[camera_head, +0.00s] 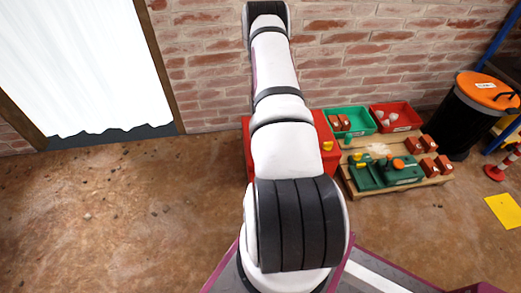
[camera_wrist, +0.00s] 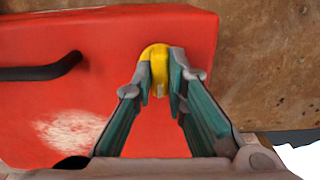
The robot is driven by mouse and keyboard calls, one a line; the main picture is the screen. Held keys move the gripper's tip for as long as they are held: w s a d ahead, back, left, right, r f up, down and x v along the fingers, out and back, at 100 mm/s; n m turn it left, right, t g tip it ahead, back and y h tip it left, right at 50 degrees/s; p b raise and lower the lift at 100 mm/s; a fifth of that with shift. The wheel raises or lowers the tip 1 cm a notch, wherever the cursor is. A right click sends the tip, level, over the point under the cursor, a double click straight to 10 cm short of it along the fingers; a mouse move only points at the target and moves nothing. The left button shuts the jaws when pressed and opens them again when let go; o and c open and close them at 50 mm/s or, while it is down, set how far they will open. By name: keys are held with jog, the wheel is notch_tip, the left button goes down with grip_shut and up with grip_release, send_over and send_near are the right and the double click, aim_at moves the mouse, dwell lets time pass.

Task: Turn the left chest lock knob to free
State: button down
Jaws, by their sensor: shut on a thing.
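A red chest (camera_wrist: 150,110) fills much of the wrist view. It also shows in the head view (camera_head: 325,130), partly hidden behind my arm. A yellow lock knob (camera_wrist: 154,52) sits near the chest's edge at the top of the wrist view. My gripper (camera_wrist: 161,75) is shut on this knob, one grey fingertip on each side. Another yellow knob, or the same one, shows at the chest's right side in the head view (camera_head: 327,146); I cannot tell which. My gripper is hidden in the head view.
A black handle (camera_wrist: 40,72) stands on the chest's top. Right of the chest are a green bin (camera_head: 338,112), a red bin (camera_head: 408,128) and a wooden pallet (camera_head: 395,187) with green parts and red blocks. A black barrel (camera_head: 462,125) stands farther right. The floor at left is clear.

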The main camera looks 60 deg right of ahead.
jog(key=c, duration=1.6)
grip_release()
notch_tip(320, 180, up, 12)
